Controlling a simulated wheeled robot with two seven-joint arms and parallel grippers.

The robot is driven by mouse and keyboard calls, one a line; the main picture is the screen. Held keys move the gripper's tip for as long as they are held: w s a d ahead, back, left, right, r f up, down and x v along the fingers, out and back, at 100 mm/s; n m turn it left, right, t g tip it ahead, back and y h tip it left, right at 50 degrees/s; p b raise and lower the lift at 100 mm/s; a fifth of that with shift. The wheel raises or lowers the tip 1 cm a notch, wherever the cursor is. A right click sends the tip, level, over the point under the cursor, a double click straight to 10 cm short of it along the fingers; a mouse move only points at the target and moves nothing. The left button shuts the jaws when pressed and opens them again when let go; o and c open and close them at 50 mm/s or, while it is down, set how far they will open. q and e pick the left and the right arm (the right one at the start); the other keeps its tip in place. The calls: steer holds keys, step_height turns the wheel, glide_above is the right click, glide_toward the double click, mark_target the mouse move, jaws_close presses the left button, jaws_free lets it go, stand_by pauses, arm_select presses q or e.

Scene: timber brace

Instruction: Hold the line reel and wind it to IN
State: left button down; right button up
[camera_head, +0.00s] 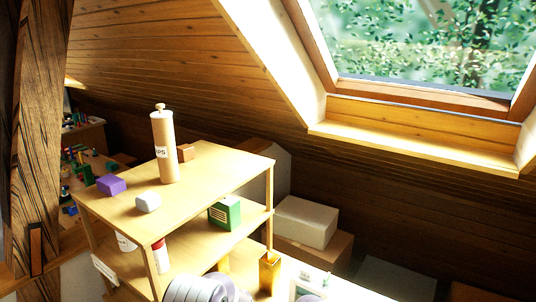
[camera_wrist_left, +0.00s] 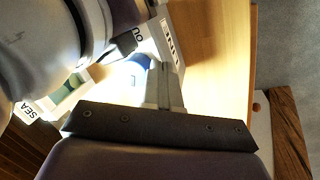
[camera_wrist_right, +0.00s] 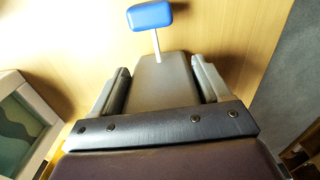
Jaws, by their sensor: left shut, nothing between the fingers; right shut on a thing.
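The line reel is a pale box with "LINE" and part of "OU" lettered on it in the left wrist view (camera_wrist_left: 168,36). In the right wrist view its shaded grey body (camera_wrist_right: 165,88) sits between the fingers of my right gripper (camera_wrist_right: 160,68), which is shut on it. A blue knob (camera_wrist_right: 150,15) on a thin white stalk sticks out beyond. My left gripper (camera_wrist_left: 165,75) is shut and empty, close beside the reel's lettered end. A blurred bluish patch (camera_wrist_left: 131,70) shows left of its fingers. I cannot make out either gripper in the head view.
A wooden shelf unit (camera_head: 225,165) bears a tall labelled cylinder (camera_head: 163,147), a purple block (camera_head: 111,185), a white block (camera_head: 148,202) and a green box (camera_head: 224,213). A box lettered "SEA" (camera_wrist_left: 35,108) is near the grippers.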

arm_select(q)
steer(key=shift+w+d, duration=0.1)
steer(key=shift+w, duration=0.05)
steer(key=shift+w, duration=0.15)
steer(key=shift+w+a, duration=0.3)
steer(key=shift+a, duration=0.05)
steer(key=shift+w+a, duration=0.1)
steer(key=shift+w, duration=0.35)
steer(key=shift+w+a, duration=0.1)
steer(key=shift+w, duration=0.15)
stand_by(0.4)
